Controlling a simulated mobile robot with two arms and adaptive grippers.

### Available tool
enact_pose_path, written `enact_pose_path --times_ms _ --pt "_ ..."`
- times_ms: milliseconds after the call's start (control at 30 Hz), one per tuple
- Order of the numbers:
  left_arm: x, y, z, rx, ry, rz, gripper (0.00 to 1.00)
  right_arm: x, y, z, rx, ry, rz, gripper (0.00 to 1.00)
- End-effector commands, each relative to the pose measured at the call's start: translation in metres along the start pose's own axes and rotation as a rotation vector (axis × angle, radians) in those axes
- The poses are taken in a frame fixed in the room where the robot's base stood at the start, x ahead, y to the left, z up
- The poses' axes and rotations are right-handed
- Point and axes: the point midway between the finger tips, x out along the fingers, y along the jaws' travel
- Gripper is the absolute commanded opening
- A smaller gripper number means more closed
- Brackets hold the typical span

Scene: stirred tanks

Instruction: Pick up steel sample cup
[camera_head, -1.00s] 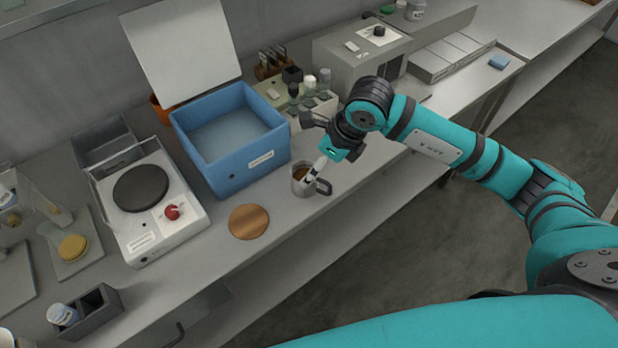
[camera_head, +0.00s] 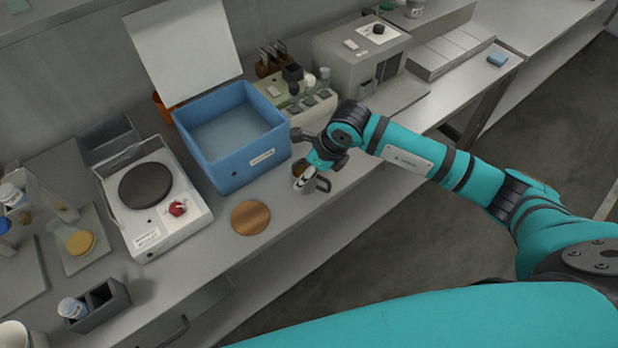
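The steel sample cup (camera_head: 322,184) stands upright on the grey bench, just right of the blue bin, with its dark handle toward the lower right. Brown shows inside its rim. My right gripper (camera_head: 303,181) reaches in from the right and is right at the cup, with its pale fingertips over the near side of the rim and its body covering part of the cup. Whether the fingers are closed on the wall cannot be made out. My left gripper is not in view.
A blue open bin (camera_head: 225,179) with a raised white lid stands close to the cup's left. A round wooden disc (camera_head: 250,217) lies nearby at the lower left. A white hot plate (camera_head: 150,243) is farther left. A grey instrument box (camera_head: 335,50) stands behind my arm.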

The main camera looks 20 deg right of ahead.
Motion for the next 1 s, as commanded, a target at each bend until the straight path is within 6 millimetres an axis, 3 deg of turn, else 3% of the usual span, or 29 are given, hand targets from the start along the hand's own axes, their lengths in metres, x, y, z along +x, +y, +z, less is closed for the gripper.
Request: enact_pose_path --times_ms 33,367,667,933,1000 --pt "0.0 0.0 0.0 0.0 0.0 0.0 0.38 0.0 0.0 0.0 0.0 0.0 0.0 0.56" --pt "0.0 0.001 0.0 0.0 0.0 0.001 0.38 -0.001 0.0 0.001 0.0 -0.002 -0.001 0.14" --pt "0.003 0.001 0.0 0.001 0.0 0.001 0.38 -0.004 -0.001 0.003 -0.001 -0.004 -0.002 0.14" --pt "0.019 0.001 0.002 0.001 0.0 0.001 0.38 -0.03 -0.001 0.014 -0.003 -0.007 -0.004 0.14" --pt "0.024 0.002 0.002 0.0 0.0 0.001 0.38 -0.035 0.003 0.003 -0.002 0.0 -0.003 0.14"
